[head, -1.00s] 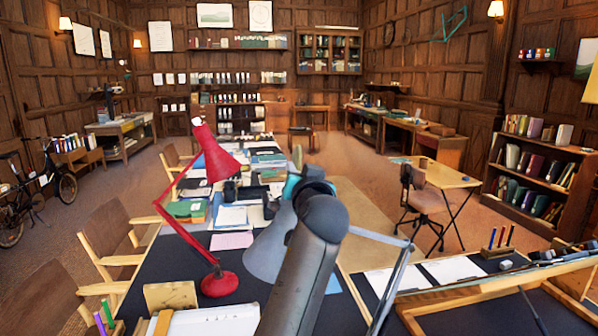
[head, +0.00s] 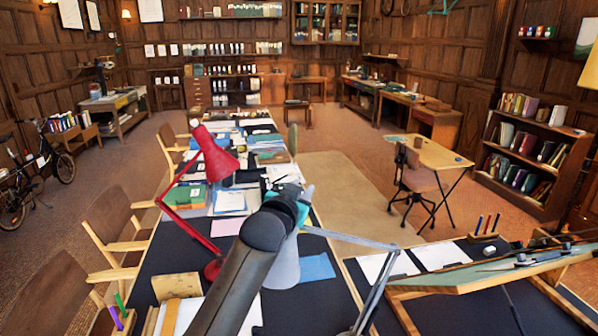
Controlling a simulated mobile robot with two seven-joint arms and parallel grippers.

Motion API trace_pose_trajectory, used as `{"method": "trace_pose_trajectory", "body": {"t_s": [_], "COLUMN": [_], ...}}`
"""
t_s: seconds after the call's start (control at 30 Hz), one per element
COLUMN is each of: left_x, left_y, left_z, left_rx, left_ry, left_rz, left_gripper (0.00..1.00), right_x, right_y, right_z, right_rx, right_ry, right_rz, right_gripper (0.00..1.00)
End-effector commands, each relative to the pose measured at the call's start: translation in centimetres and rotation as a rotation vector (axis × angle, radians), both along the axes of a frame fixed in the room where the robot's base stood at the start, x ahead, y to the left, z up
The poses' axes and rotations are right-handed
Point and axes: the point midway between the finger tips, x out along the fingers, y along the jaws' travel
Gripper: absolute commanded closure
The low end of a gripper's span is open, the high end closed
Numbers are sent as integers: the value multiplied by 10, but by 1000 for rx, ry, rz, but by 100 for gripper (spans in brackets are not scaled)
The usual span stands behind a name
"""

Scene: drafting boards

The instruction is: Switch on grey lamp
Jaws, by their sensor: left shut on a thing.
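The grey lamp has a pale grey shade (head: 285,265) and a thin jointed arm (head: 372,290) that rises from the lower right over the dark desk (head: 300,318). The shade points down and is partly hidden behind my dark grey arm. My left gripper (head: 291,203), with teal parts, is at the top of the shade and shut on the lamp there. The exact contact and the lamp's switch are hidden by my arm. I see no clear glow from the shade. My right gripper is out of view.
A red lamp (head: 212,160) stands just left of my arm. Papers and books cover the long desk behind. A tilted drafting board (head: 480,272) and a pen holder (head: 484,236) are at the right. Wooden chairs (head: 113,232) line the left side.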

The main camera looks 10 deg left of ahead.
Motion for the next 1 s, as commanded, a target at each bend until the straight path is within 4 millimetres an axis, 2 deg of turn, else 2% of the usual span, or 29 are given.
{"method": "trace_pose_trajectory", "body": {"t_s": [0.03, 0.1, 0.37, 1.0], "left_x": [0, 0, -1, -5], "left_y": [2, 1, -4, -14], "left_z": [4, 3, -1, -6], "left_rx": [4, 0, -16, -52], "left_ry": [7, 17, 59, 140], "left_rz": [-27, -68, -214, -497], "left_gripper": [100, 100, 100, 100], "right_x": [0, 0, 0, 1], "right_y": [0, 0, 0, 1], "right_z": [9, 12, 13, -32], "right_rx": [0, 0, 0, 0], "right_ry": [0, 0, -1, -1], "right_rz": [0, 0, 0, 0], "right_gripper": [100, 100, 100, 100]}}
